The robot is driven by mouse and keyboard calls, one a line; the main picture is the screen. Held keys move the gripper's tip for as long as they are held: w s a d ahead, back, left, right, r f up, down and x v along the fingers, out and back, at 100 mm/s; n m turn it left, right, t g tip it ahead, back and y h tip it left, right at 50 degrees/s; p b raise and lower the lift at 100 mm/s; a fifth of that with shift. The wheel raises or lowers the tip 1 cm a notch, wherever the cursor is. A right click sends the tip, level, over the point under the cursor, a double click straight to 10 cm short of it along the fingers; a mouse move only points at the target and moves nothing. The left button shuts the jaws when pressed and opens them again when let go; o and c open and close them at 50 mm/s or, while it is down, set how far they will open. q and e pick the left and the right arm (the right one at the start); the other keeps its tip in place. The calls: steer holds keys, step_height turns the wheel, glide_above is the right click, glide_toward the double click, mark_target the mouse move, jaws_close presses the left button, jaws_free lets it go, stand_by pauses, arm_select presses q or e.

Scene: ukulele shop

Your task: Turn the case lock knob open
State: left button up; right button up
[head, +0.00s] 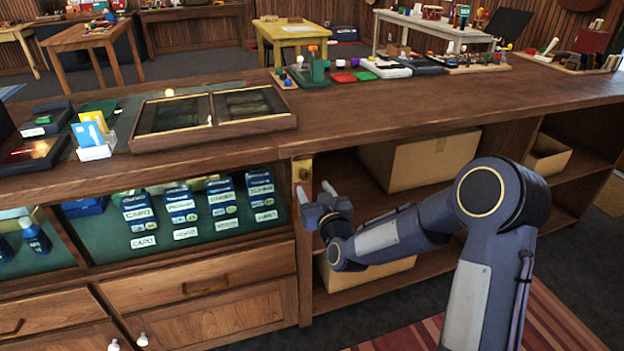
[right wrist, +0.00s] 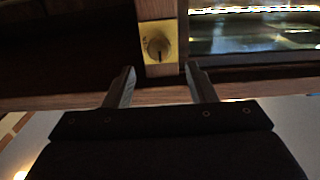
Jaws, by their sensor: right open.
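The case lock knob (right wrist: 158,46) is a round brass knob with a dark upright mark, on a brass plate (right wrist: 149,61) fixed to a wooden post. In the head view the brass plate (head: 302,169) sits on the post at the right end of the glass display case (head: 190,215). My right gripper (head: 314,191) is open and empty, just below the plate and in front of the post. In the right wrist view its two fingers (right wrist: 160,86) point toward the knob, one to each side, apart from it. My left gripper is out of view.
The wooden counter (head: 400,103) runs above the post, with a framed display tray (head: 215,136) on it. Open shelves with a cardboard box (head: 420,160) lie right of the post. Drawers (head: 200,287) are below the case.

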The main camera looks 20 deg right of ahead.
mark_target(307, 177)
steer(key=w, duration=0.5)
steer(key=shift+w+a, duration=0.1)
steer(key=shift+w, duration=0.15)
steer(key=c, duration=0.9)
steer(key=shift+f+m+b, duration=0.2)
steer(key=shift+m+b, duration=0.3)
steer(key=shift+b, duration=0.2)
steer(key=shift+c, duration=0.2)
steer(key=m+b, duration=1.2)
steer(key=b, duration=0.3)
steer(key=shift+f, duration=0.15)
steer(key=shift+m+b, duration=1.1)
steer(key=shift+m, duration=0.1)
steer(key=shift+d+m+b, duration=0.2)
steer(key=shift+m+b, duration=0.75)
steer(key=shift+m, duration=0.35)
